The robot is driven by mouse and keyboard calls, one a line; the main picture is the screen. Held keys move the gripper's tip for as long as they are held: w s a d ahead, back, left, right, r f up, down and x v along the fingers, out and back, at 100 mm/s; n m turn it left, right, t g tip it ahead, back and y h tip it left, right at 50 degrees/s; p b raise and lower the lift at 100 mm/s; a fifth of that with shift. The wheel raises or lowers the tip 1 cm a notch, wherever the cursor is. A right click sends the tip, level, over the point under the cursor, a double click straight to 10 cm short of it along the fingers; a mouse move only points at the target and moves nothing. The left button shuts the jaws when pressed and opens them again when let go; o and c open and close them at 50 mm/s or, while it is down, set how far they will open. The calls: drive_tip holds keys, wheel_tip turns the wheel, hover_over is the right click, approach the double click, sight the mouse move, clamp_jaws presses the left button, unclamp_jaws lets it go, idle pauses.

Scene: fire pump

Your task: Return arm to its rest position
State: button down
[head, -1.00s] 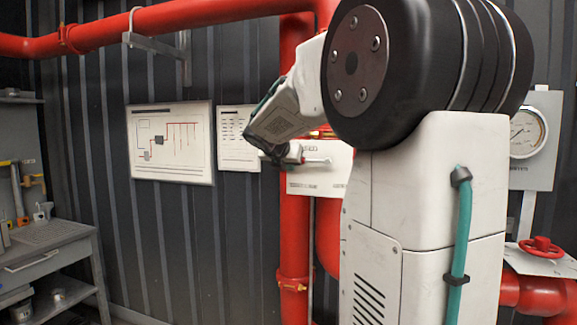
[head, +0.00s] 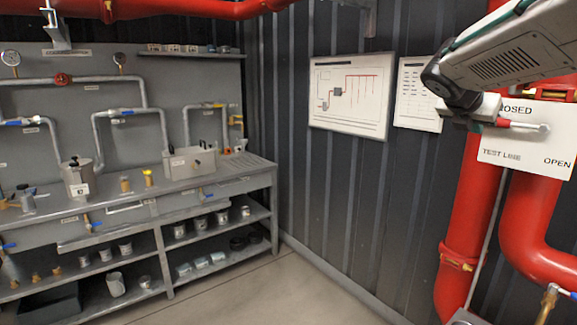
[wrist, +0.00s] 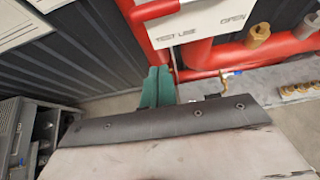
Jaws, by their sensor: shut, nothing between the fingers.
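My arm comes in from the upper right of the head view, and my gripper (head: 486,110) is at its end. It appears in front of the left edge of a white sign (head: 556,145) reading "TEST LINE" and "OPEN". In the wrist view, the two green fingers of my gripper (wrist: 158,72) are together and empty, below the same sign (wrist: 205,22). A rod with a red part and a pale round end shows beside the gripper in the head view; I cannot tell what it belongs to. The rest of my arm is out of view.
Red pipes (head: 463,215) run down the right side near my gripper. A workbench (head: 262,168) with valves, gauges and several cans stands at the left. A framed diagram (head: 350,118) hangs on the dark corrugated wall. The floor (head: 300,290) between is clear.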

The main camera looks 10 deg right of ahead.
drive_tip(key=s+a+f+m+g+y, duration=0.35)
drive_tip(key=s+a+f+m, duration=0.6)
drive_tip(key=f+m, duration=0.4)
drive_tip(key=s+a+f+m+y, duration=0.3)
drive_tip(key=s+a, duration=0.4)
drive_tip(key=a, duration=0.3)
drive_tip(key=s+a+f+m+y, duration=0.4)
drive_tip(key=s+a, duration=0.3)
drive_tip(key=a, duration=0.3)
drive_tip(key=shift+f+m, duration=0.45)
drive_tip(key=shift+m, duration=0.4)
drive_tip(key=shift+s, duration=0.1)
